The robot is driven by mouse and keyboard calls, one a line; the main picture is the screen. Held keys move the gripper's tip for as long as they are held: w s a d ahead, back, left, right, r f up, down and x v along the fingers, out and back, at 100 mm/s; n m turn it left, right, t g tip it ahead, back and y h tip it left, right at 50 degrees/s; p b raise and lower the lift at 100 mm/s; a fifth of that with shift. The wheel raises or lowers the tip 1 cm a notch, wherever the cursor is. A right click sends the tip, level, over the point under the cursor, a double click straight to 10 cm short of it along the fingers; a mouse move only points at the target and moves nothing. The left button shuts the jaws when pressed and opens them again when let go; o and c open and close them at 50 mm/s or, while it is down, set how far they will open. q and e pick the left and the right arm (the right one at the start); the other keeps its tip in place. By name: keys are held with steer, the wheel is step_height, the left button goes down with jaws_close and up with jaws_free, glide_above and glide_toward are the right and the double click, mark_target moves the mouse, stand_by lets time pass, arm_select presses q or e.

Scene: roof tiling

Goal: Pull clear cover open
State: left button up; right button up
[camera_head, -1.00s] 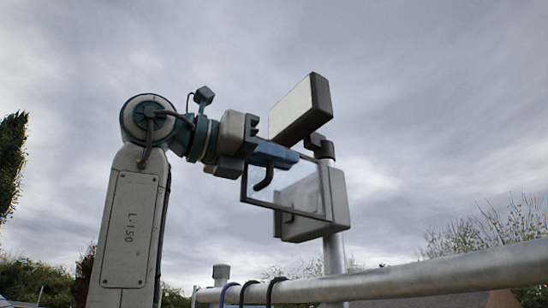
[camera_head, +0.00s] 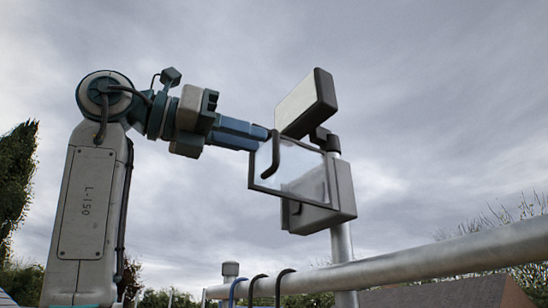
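The clear cover (camera_head: 310,183) is a transparent pane with a thin dark frame. It stands out at an angle in front of the grey box (camera_head: 342,190) on the post, with a gap showing between them. A black curved handle (camera_head: 274,155) is on the cover's left side. My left gripper (camera_head: 264,133) reaches in from the left, with its blue fingers ending beside the top of the handle. I cannot tell whether they touch it or how far apart the fingers are. Nothing is visibly held. My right gripper is out of view.
A rectangular panel (camera_head: 306,104) is mounted just above the cover on the metal post (camera_head: 342,240). A thick metal rail (camera_head: 420,258) crosses below, with blue and black cables (camera_head: 254,288) looped over it. Open sky surrounds the arm.

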arm_select(q)
steer(key=v, duration=0.3)
steer(key=shift+s+a+b, duration=0.1)
steer(key=shift+b, duration=0.2)
stand_by(0.4)
